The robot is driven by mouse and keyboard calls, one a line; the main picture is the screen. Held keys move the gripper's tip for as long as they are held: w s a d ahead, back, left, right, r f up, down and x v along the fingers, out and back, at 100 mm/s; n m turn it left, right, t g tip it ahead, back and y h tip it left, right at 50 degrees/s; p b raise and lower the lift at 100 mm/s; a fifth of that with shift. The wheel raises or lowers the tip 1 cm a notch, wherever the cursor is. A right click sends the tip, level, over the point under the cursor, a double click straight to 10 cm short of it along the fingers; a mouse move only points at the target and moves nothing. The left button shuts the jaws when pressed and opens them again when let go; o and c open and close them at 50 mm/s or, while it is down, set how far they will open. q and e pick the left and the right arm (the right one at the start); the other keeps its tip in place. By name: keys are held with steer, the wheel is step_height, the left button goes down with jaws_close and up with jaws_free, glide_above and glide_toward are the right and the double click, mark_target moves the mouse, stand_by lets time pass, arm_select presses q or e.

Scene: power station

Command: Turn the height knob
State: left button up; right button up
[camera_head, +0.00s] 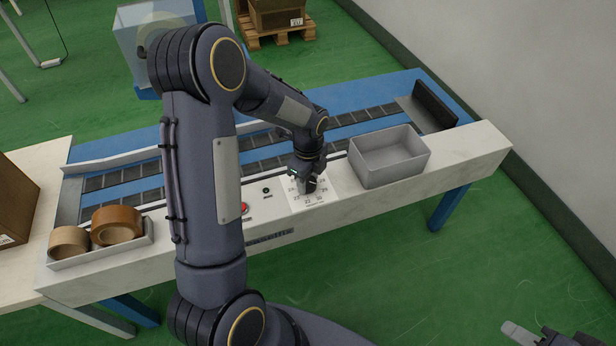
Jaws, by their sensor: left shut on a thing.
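The height knob (311,187) is a small dark knob on a white dial plate (318,200) with numbers around it, on the pale front panel of the conveyor. My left gripper (306,183) reaches down over the dial and is shut on the knob. The gripper and wrist hide much of the knob, and its exact angle cannot be read. My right gripper (530,333) shows only in part at the bottom right corner, far from the dial, over the green floor. Its jaw opening cannot be made out.
A red button (244,207) and a small black control (266,190) sit left of the dial. A grey open bin (392,172) stands close to its right. A tray with tape rolls (117,224) is at the left end. The conveyor belt (265,158) runs behind.

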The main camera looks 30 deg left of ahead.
arm_select(q)
steer(key=n, duration=0.4)
steer(key=shift+n, duration=0.3)
steer(key=n, duration=0.4)
steer(key=shift+n, duration=0.3)
steer(key=n, duration=0.4)
steer(key=shift+p, duration=0.35)
steer(key=n, duration=0.5)
steer(key=shift+r+p, duration=0.1)
steer(key=shift+p, duration=0.2)
steer(key=n, duration=0.3)
steer(key=shift+n+p, duration=0.3)
steer(key=shift+p, duration=0.1)
steer(key=n+p, duration=0.1)
steer(key=n, duration=0.3)
steer(key=shift+n, duration=0.3)
steer(key=n+p, duration=0.2)
steer(key=n, duration=0.2)
steer(key=shift+n+p, duration=0.7)
steer(key=shift+n, duration=1.2)
